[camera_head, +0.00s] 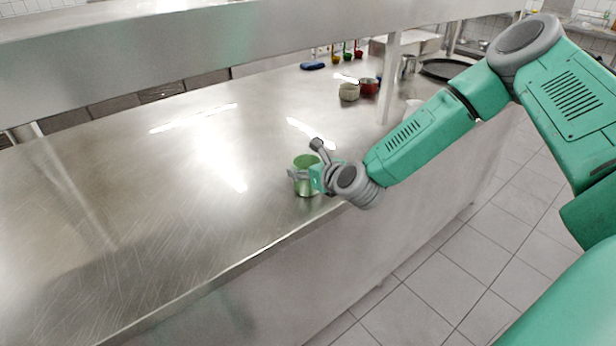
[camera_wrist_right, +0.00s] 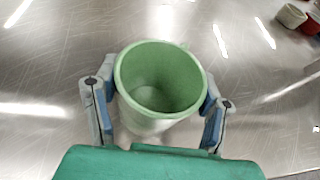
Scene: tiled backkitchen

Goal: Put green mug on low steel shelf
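The green mug (camera_head: 305,187) stands upright near the front edge of the steel counter. In the right wrist view the mug (camera_wrist_right: 160,80) is empty and centred. My right gripper (camera_head: 306,159) is at the mug with one finger on either side of it. In the wrist view the gripper (camera_wrist_right: 160,100) looks open, with narrow gaps between its pads and the mug's wall. The low steel shelf cannot be clearly singled out; a steel shelf (camera_head: 200,42) runs above the counter. My left gripper is not in view.
The steel counter (camera_head: 120,210) is bare to the left of the mug. A beige pot (camera_head: 348,92) and a red pot (camera_head: 369,87) stand farther back, left of a steel post (camera_head: 389,75). A dark round tray (camera_head: 444,69) lies right of it. Tiled floor (camera_head: 455,270) lies in front.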

